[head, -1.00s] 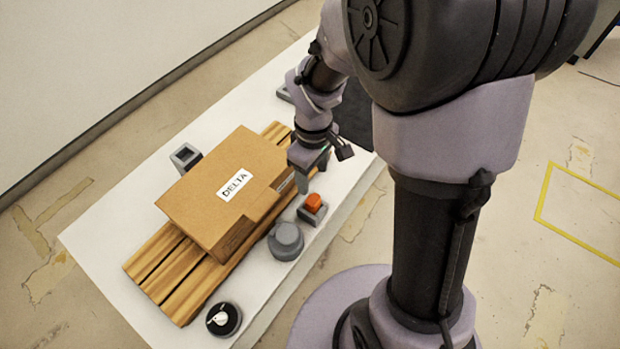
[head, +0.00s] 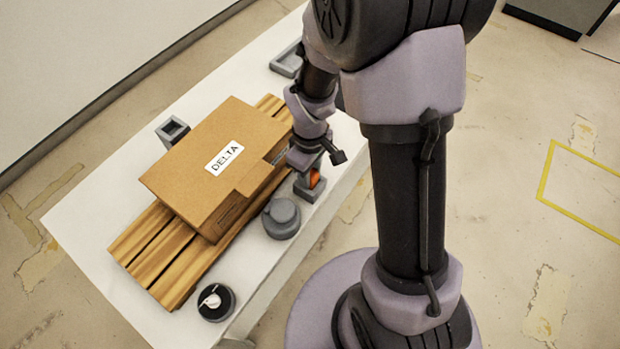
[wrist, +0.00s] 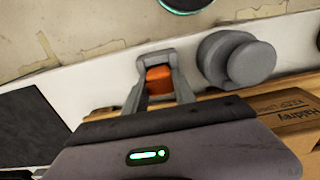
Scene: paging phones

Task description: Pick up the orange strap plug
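The orange strap plug (wrist: 158,79) sits low between the two grey fingers of my gripper (wrist: 159,88) in the wrist view. The fingers stand on either side of it, apart from each other. In the head view the plug (head: 314,178) shows as a small orange patch beside my gripper (head: 303,180), partly hidden by it. The plug is in its grey socket (head: 308,194) near the table's right edge. Whether the fingers touch the plug's sides is too small to tell.
A grey round knob (head: 281,218) stands close to the socket. A cardboard box marked DELTA (head: 190,185) lies on wooden slats (head: 150,240) to the left. A black dial (head: 215,302) is at the near end of the white table (head: 90,215).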

